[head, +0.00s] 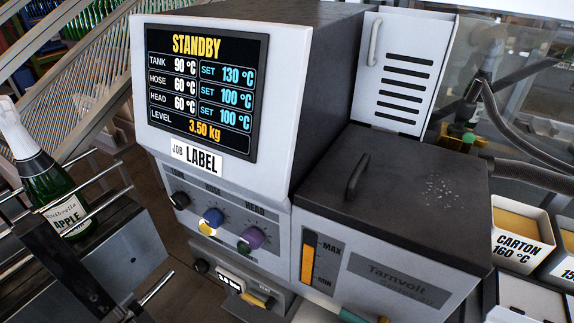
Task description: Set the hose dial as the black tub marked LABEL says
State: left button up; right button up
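The display (203,92) reads STANDBY, with HOSE at 60 °C and set to 100 °C. TANK is set to 130 °C and HEAD to 100 °C. A white card (197,156) below it reads JOB LABEL. Neither gripper is in view.
A white tub (518,248) marked CARTON 160 °C stands at the right, with another tub (564,262) partly cut off beside it. The dark tank lid (400,185) has a handle. A green bottle (52,190) stands among metal rails at the left.

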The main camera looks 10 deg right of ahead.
aim_at(213, 217)
jog(key=u, duration=0.3)
jog(key=k, duration=0.85)
jog(key=z, duration=0.9)
jog(key=i, duration=0.35)
jog(key=z, duration=2.25)
jog(key=k, duration=0.7)
jog(key=u, duration=1.5)
